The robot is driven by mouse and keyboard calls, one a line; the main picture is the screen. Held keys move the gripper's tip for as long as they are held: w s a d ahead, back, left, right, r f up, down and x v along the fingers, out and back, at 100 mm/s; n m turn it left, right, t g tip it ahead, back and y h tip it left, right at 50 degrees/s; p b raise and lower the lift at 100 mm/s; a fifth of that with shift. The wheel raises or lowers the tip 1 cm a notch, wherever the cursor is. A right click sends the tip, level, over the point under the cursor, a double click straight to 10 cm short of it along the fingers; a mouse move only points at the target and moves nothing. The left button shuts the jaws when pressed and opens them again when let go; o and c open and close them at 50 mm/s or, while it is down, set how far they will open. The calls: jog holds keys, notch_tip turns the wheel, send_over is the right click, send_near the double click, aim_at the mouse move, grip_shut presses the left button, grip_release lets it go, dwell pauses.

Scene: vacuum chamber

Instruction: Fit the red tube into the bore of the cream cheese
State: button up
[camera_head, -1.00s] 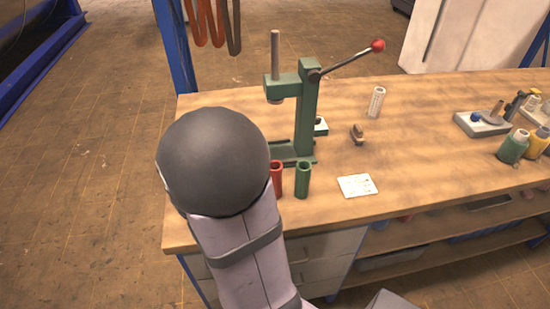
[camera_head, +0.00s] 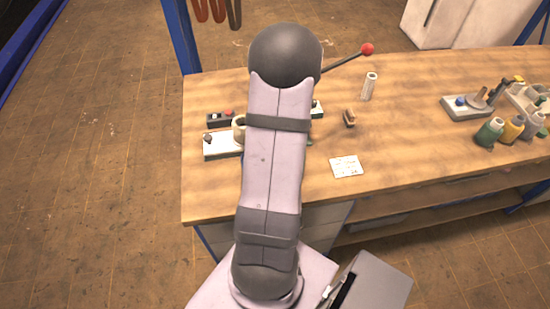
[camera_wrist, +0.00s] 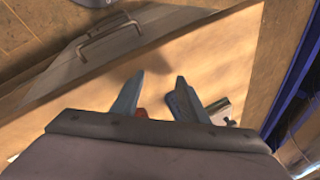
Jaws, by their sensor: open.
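In the wrist view, my gripper (camera_wrist: 157,95) is open over the bench, its two fingers apart. A small red patch, probably the red tube (camera_wrist: 141,113), shows beside the left finger, mostly hidden by the gripper body; I cannot tell whether they touch. In the head view my arm covers the gripper and the red tube. A cream round piece (camera_head: 239,128), probably the cream cheese, stands on a pale plate (camera_head: 221,146) just left of my arm. It is partly hidden, and its bore cannot be made out.
My arm hides most of the green press; its red-knobbed lever (camera_head: 367,49) sticks out right. A white cylinder (camera_head: 369,86), a small brown item (camera_head: 349,118) and a white card (camera_head: 346,167) lie to the right. Bottles (camera_head: 490,131) stand farther right. Much of the wooden bench (camera_head: 420,150) is clear.

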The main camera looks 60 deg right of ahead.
jog(key=d+r+t+h+p, duration=0.25)
jog(key=r+t, duration=0.55)
jog(key=r, duration=0.6)
jog(key=d+r+t+h+p, duration=0.1)
jog(key=r+t+h+p, duration=0.45)
jog(key=r, duration=0.85)
jog(key=d+f+n+g+h+b, duration=0.1)
jog(key=f+n+b, duration=0.1)
jog(key=f+b, duration=0.3)
jog(key=d+f+n+g+h+b, duration=0.1)
jog(key=f+b, duration=0.4)
jog(key=f, duration=0.6)
jog(key=s+d+f+n+g+h+b, duration=0.1)
jog(key=d+f+n+b, duration=0.2)
jog(key=f, duration=0.5)
jog(key=shift+d+n+g+b, duration=0.2)
jog(key=shift+n+g+b, duration=0.25)
jog(key=shift+b, duration=0.55)
jog(key=shift+b+x, duration=0.55)
jog(key=shift+x, duration=0.55)
jog(key=shift+w, duration=0.1)
